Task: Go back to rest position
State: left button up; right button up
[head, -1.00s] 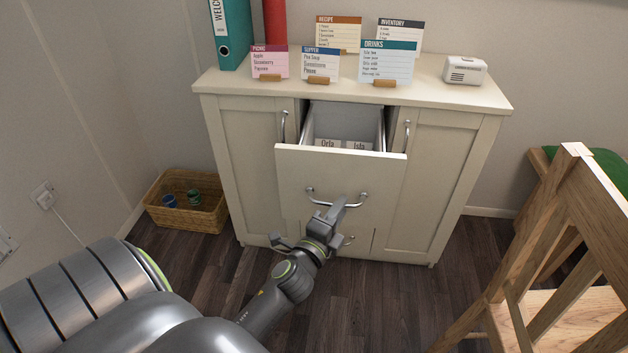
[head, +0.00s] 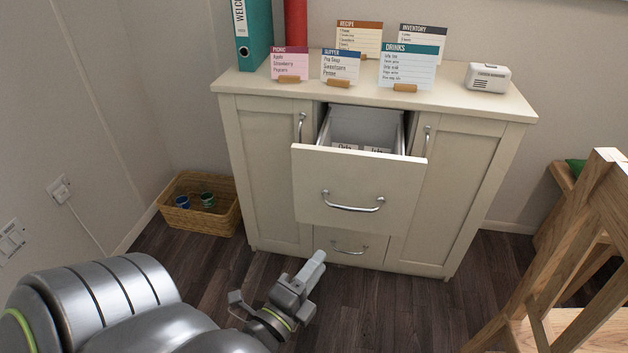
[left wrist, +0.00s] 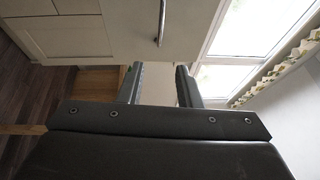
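My left gripper (head: 276,281) is in the lower middle of the head view, in front of the cabinet and below the open top drawer's handle. Its two fingers stand apart with nothing between them, and they also show apart in the left wrist view (left wrist: 158,84). It is clear of the drawer handle (head: 352,205). The upper drawer (head: 356,190) is pulled out, with labelled dividers inside. My right gripper is in neither view.
The cream cabinet (head: 265,170) carries several menu cards, a teal binder (head: 252,35) and a small white device (head: 487,78). A wicker basket (head: 200,217) with cups stands at the left. A wooden chair (head: 575,230) stands at the right. Dark floor is free between.

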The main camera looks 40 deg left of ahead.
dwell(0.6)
pick_arm(q)
jog(key=s+a+f+n+g+y, duration=0.2)
jog(key=s+a+f+n+g, duration=0.25)
jog(key=f+n+g, duration=0.55)
jog(key=s+d+f+n+g+h, duration=0.4)
jog(key=s+d+f+n+h, duration=0.15)
jog(key=s+d+n, duration=0.25)
jog(key=s+a+f+g+p, duration=0.2)
jog(key=a+f+p, duration=0.2)
jog(key=f+p, duration=0.85)
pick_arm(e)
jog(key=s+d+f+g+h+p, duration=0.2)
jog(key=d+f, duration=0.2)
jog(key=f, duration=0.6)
pick_arm(q)
jog(key=s+a+g+y+p, duration=0.1)
jog(key=s+p, duration=1)
jog(key=s, duration=0.1)
jog(key=shift+s+a+r+m+g, duration=0.3)
jog(key=shift+a+r+m, duration=0.05)
jog(key=shift+r+m, duration=0.05)
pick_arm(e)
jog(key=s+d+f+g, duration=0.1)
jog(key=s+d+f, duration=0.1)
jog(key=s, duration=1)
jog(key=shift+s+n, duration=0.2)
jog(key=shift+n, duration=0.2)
